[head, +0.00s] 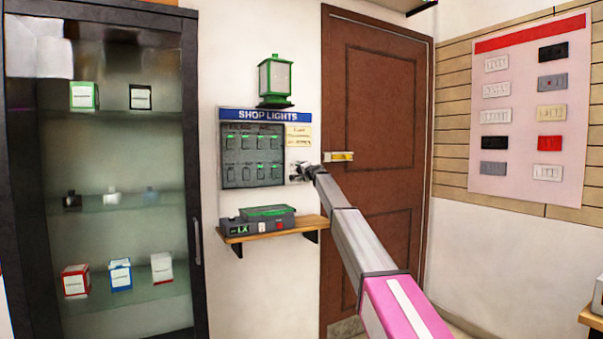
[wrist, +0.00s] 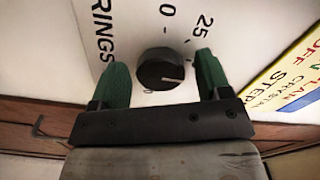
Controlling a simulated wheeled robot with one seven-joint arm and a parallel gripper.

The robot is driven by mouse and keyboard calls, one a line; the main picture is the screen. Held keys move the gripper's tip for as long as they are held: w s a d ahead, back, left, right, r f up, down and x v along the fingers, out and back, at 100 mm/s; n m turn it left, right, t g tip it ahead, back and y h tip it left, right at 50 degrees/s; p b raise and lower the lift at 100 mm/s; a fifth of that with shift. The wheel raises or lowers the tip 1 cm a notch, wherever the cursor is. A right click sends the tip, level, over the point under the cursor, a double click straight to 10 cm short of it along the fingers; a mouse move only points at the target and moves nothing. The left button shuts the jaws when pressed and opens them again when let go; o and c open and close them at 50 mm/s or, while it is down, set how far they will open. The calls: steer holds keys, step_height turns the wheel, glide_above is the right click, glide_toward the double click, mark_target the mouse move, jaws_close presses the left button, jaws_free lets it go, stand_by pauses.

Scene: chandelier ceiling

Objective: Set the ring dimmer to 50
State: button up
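The ring dimmer is a round black knob (wrist: 160,72) on a white plate (wrist: 135,25) printed "RINGS". Marks "0" and "25" show near the knob; other marks are hidden or too small to read. A white line on the knob points to the right in the wrist view, below the "25" mark. My gripper (wrist: 160,62) has its two green fingers on either side of the knob, with gaps between them and it. In the head view my gripper (head: 302,172) is at the right edge of the SHOP LIGHTS panel (head: 265,115) and hides the knob.
A grey switch block (head: 253,156) is left of my gripper. A yellow note (head: 298,137) is above it. A shelf (head: 275,231) with a grey-green device (head: 257,221) juts out below. A brown door (head: 375,110) with a brass handle (head: 339,157) is close on the right.

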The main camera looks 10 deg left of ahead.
steer(key=v, duration=1)
steer(key=shift+s+d, duration=0.25)
steer(key=shift+s, duration=0.05)
steer(key=s+d+f+n+g+h, duration=0.15)
steer(key=s+d+f, duration=0.25)
steer(key=s+f, duration=0.7)
steer(key=s+d+f+n+g+h, duration=0.1)
steer(key=s+d+f+g, duration=0.35)
steer(key=f, duration=1.15)
steer(key=s+d+f+n+g+h, duration=0.15)
steer(key=s+d+f, duration=0.35)
steer(key=s+f, duration=0.7)
steer(key=s+d+f+n+g+h, duration=0.1)
steer(key=s+d+f, duration=0.4)
steer(key=s, duration=0.7)
steer(key=s+d+f+g+h, duration=0.3)
steer(key=s+f, duration=0.6)
steer(key=s, duration=0.3)
steer(key=s+d+f+n+g+h, duration=0.1)
steer(key=s+d+f+g+h, duration=0.1)
steer(key=s+d+f, duration=0.5)
steer(key=s+g, duration=0.1)
steer(key=s, duration=0.4)
steer(key=shift+n, duration=0.3)
steer(key=shift+g, duration=0.25)
